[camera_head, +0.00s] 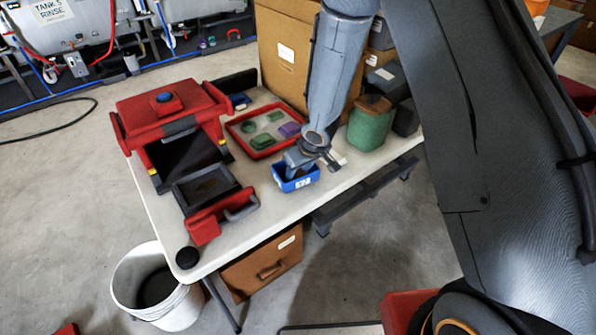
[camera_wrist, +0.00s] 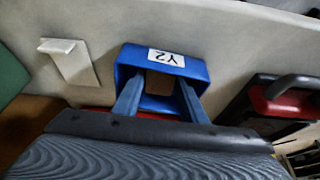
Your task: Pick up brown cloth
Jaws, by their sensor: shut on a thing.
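A small blue bin (camera_head: 287,185) with a white label stands near the front edge of the table. In the wrist view the blue bin (camera_wrist: 194,68) shows its label "Y2". My gripper (camera_head: 302,168) reaches down into the bin. In the wrist view my gripper (camera_wrist: 160,88) has both fingers inside the bin, shut on a brown patch between them. This patch looks like the brown cloth (camera_wrist: 160,82); most of it is hidden by the fingers and the bin. In the head view the cloth is hidden.
A red tray (camera_head: 258,154) with several coloured pieces lies behind the bin. A red and black device (camera_head: 165,110) stands at the left. A green jar (camera_head: 368,130) with a brown top and dark boxes stand at the right. A white bucket (camera_head: 150,295) is on the floor.

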